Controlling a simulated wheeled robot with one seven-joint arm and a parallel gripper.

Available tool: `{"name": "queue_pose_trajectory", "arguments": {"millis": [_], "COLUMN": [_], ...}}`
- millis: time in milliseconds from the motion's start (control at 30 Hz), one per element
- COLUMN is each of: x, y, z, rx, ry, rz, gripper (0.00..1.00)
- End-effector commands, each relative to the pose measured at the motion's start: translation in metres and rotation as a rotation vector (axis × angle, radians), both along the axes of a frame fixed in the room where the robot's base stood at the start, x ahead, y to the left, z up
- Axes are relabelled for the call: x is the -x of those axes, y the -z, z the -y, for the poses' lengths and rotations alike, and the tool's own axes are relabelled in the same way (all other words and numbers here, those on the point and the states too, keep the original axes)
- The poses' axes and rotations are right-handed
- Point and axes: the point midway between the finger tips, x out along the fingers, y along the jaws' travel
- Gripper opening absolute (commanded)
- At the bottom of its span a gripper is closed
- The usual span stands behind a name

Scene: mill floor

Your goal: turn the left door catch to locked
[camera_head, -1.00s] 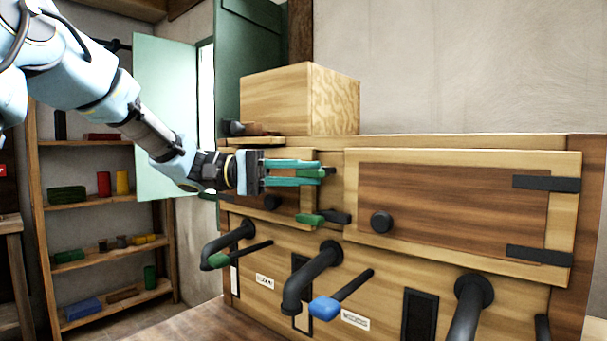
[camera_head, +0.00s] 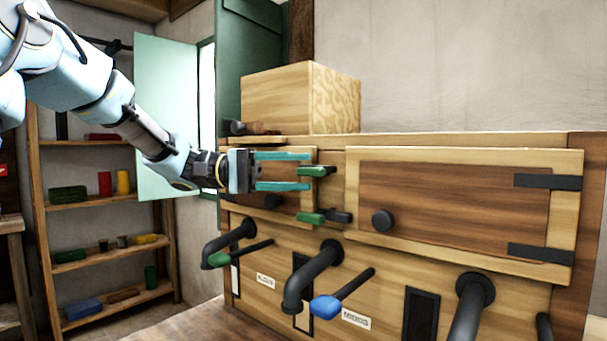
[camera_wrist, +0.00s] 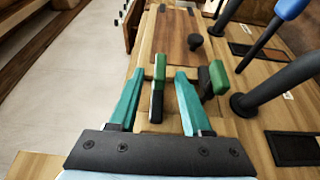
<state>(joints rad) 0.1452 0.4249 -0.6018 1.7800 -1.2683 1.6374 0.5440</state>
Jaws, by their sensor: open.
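Two green-tipped catches with dark bases sit between the left door (camera_head: 300,206) and the right door (camera_head: 450,205). The upper catch (camera_head: 314,170) and the lower catch (camera_head: 310,219) both lie about level, green tips to the left. I cannot tell which one the task names. My gripper (camera_head: 309,171) is open and empty, its teal fingers above and below the upper catch's tip level. In the wrist view, one catch (camera_wrist: 159,70) shows between the fingers, seemingly apart from both; the other (camera_wrist: 218,77) stands right of the right finger.
Dark bent pipes (camera_head: 310,275) stick out below, with a green-tipped lever (camera_head: 219,260) and a blue-tipped lever (camera_head: 325,307). The right door has a dark round knob (camera_head: 382,220). A wooden box (camera_head: 275,100) sits on top. Shelves (camera_head: 90,202) stand at left.

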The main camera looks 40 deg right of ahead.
Motion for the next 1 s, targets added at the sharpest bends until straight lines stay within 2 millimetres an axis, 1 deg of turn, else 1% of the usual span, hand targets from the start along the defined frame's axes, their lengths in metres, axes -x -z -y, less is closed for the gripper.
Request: {"name": "queue_pose_trajectory", "arguments": {"millis": [33,200,400,600,1000], "x": [-0.009,-0.037,-0.062,-0.070,-0.071], "y": [0.002,0.003,0.002,0.002,0.002], "z": [-0.006,-0.027,-0.046,-0.053,-0.054], "rx": [0.001,0.002,0.001,0.000,0.000], "ry": [-0.004,-0.003,-0.003,-0.001,0.000], "rz": [0.000,-0.001,-0.001,0.000,-0.001], "gripper": [0.49,0.49,0.49,0.49,0.49]}}
